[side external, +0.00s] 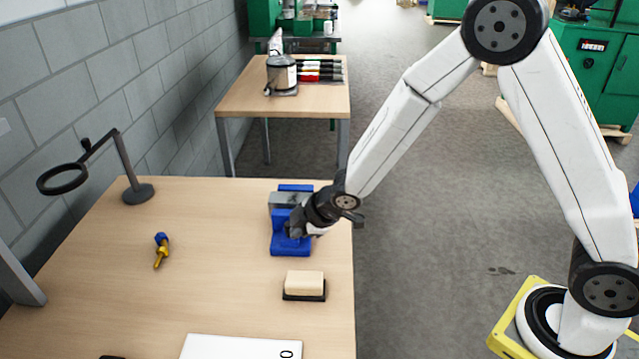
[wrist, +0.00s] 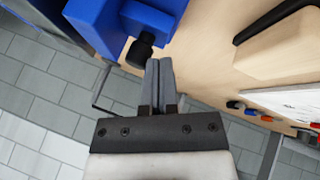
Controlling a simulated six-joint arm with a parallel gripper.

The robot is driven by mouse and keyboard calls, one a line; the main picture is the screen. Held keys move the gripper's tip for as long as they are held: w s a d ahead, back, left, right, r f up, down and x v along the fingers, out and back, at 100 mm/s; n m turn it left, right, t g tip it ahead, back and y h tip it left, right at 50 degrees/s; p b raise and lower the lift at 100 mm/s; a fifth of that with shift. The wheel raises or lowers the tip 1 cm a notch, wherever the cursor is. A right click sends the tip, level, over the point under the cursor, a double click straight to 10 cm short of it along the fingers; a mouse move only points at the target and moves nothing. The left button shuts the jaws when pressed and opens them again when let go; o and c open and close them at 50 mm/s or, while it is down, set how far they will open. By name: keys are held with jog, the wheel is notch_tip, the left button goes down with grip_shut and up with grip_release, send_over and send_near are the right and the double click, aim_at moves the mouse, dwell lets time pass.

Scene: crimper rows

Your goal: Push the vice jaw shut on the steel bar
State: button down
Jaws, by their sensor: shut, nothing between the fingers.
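The blue vice (side external: 278,247) stands near the table's right edge in the side view. A grey piece (side external: 284,200), likely the steel bar, lies across its far half between blue parts. In the wrist view the vice's blue body (wrist: 105,22) fills the upper left, with a dark round knob (wrist: 141,48) on its near side. My gripper (wrist: 159,62) is shut and empty, its fingertips beside this knob; I cannot tell whether they touch it. In the side view my gripper (side external: 292,231) is low over the near part of the vice and hides some of it. The jaw gap is not clear.
A beige block on a black base (side external: 304,282) lies in front of the vice. A blue and yellow tool (side external: 161,250) and a magnifier stand (side external: 138,193) are to the left. A white sheet (side external: 235,346) lies at the front. The table between them is clear.

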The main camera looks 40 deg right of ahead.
jog(key=shift+w+d, duration=1.2)
jog(key=shift+d, duration=0.1)
jog(key=shift+s+a, duration=0.1)
jog(key=shift+s, duration=0.05)
jog(key=shift+s+a+r, duration=0.1)
jog(key=shift+s+a, duration=0.15)
jog(key=shift+s, duration=0.4)
jog(key=shift+s+a+f, duration=0.1)
jog(key=shift+s+a, duration=0.2)
jog(key=shift+s, duration=0.3)
jog(key=shift+s+a+r, duration=0.1)
jog(key=shift+s+a, duration=0.15)
jog(key=shift+s, duration=0.4)
jog(key=v, duration=0.9)
jog(key=shift+s+r, duration=0.25)
jog(key=shift+r, duration=0.1)
jog(key=shift+d, duration=0.15)
